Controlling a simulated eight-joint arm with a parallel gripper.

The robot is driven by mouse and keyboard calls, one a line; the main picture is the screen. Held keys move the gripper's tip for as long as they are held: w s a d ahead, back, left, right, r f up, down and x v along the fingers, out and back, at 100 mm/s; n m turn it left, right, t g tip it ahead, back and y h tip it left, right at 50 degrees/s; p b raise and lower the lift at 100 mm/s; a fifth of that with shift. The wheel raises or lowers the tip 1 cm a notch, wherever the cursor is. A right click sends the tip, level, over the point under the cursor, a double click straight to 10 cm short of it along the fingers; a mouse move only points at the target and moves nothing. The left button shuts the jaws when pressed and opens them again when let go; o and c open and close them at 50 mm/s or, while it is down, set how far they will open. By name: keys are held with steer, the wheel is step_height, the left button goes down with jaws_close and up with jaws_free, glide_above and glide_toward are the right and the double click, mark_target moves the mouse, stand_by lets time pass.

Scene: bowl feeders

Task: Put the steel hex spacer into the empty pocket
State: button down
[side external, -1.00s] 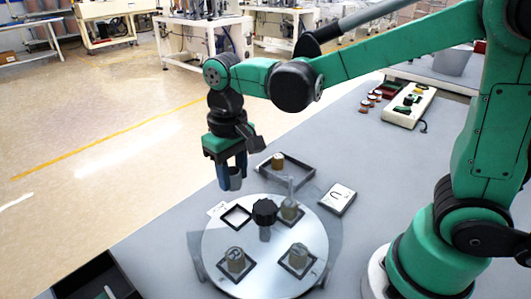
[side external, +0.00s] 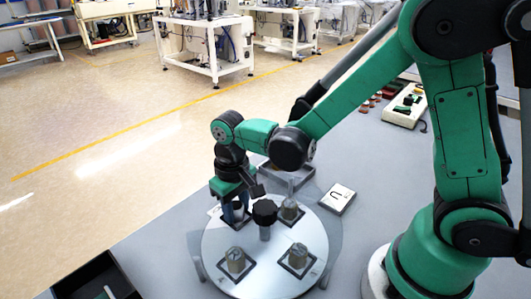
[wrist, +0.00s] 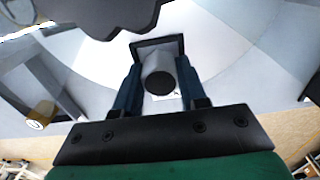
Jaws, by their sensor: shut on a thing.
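My gripper (side external: 236,216) is low over the back left of the round plate (side external: 225,238), with its fingers pointing down. In the wrist view my gripper (wrist: 160,88) is shut on a grey spacer (wrist: 160,74) with a dark round end, held between the two blue fingers. The black square frame of the empty pocket (wrist: 157,42) shows just beyond the spacer. In the side view the gripper covers most of that pocket. I cannot tell whether the spacer's lower end is inside the frame or above it.
A black knob (side external: 264,212) stands at the plate's centre, close beside my gripper. Other pockets hold grey parts (side external: 235,260), (side external: 298,255), (side external: 289,211). A tray with a brass-coloured part (wrist: 41,115) lies behind the plate.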

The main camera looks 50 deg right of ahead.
mark_target(237, 205)
steer(key=shift+c, duration=2.4)
jaws_free()
steer(key=shift+f, duration=0.1)
step_height(237, 205, up, 12)
steer(key=s+d+t, duration=0.1)
steer(key=d+t, duration=0.1)
steer(key=s+d+t, duration=0.3)
steer(key=d+t, duration=0.1)
steer(key=shift+s+d+f, duration=0.15)
steer(key=shift+f, duration=0.05)
steer(key=shift+s+d+f+t, duration=0.25)
steer(key=shift+d+t, duration=0.1)
steer(key=shift+t, duration=0.25)
